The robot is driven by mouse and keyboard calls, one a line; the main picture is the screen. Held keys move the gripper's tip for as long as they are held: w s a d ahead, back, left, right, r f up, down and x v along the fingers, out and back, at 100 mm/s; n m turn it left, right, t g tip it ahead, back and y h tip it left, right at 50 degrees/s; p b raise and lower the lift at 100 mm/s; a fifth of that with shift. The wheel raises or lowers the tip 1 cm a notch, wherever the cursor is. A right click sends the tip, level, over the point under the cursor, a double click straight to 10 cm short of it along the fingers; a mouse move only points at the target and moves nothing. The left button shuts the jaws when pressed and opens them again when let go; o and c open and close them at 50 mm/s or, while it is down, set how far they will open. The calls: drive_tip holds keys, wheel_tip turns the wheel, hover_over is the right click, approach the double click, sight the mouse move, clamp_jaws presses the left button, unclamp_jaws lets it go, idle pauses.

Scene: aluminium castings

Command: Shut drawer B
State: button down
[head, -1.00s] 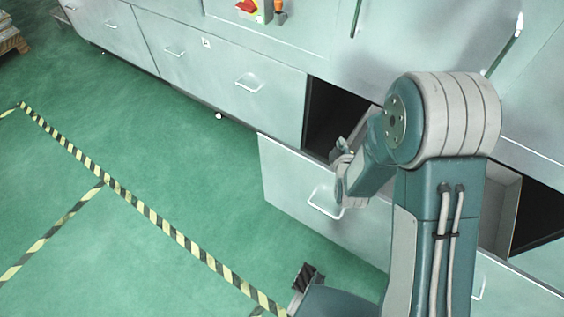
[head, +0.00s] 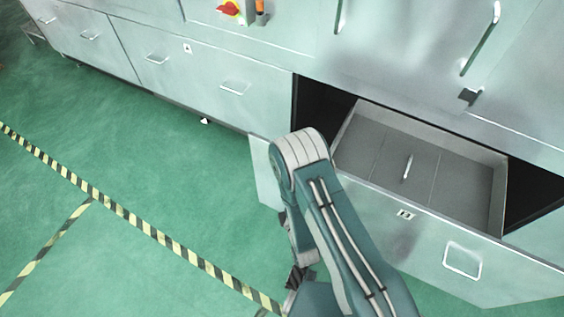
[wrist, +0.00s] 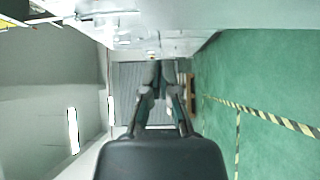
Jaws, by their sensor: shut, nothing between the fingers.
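The open drawer (head: 425,222), which I take to be drawer B, sticks well out of the cabinet at the right of the head view. Its front has a small label (head: 405,214), too small to read, and a metal handle (head: 462,261). Its grey inside shows thin dividing lines and a small pale bar (head: 407,167). My arm crosses the left part of the drawer front and hides some of it. In the wrist view my gripper (wrist: 159,70) is shut and empty, its fingers together. I cannot tell whether it touches the drawer.
Shut drawers (head: 215,80) with handles line the cabinet to the left. Green floor (head: 130,150) lies open in front, crossed by black and yellow tape (head: 150,232). The tape also shows in the wrist view (wrist: 265,114).

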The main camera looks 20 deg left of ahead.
drive_tip(key=w+d+x, duration=0.1)
drive_tip(key=d+x, duration=0.1)
drive_tip(key=x, duration=0.8)
drive_tip(key=shift+w+a, duration=0.3)
drive_tip(key=shift+w, duration=0.3)
